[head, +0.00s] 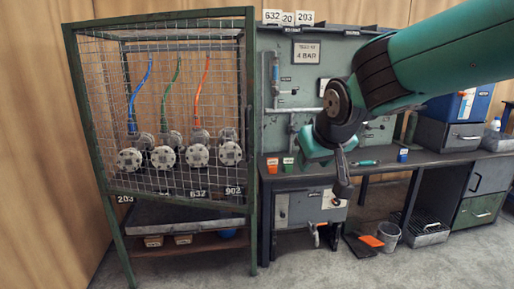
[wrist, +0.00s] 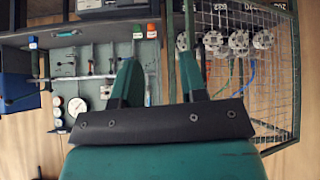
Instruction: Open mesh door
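The mesh door (head: 190,90) is a wire grid in the green cage frame at the left of the head view. It appears shut across the cage front; I cannot make out a handle. Behind it, several grey flanged pipe pieces (head: 197,155) stand in a row, some with blue, green and orange hoses. The mesh also shows at the right of the wrist view (wrist: 262,100). My gripper (head: 343,188) hangs in front of the workbench, right of the cage and apart from it. In the wrist view its two fingers (wrist: 160,78) are spread with nothing between them.
A bucket (head: 388,235) and an orange dustpan (head: 371,241) are on the floor. The floor before the cage looks clear.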

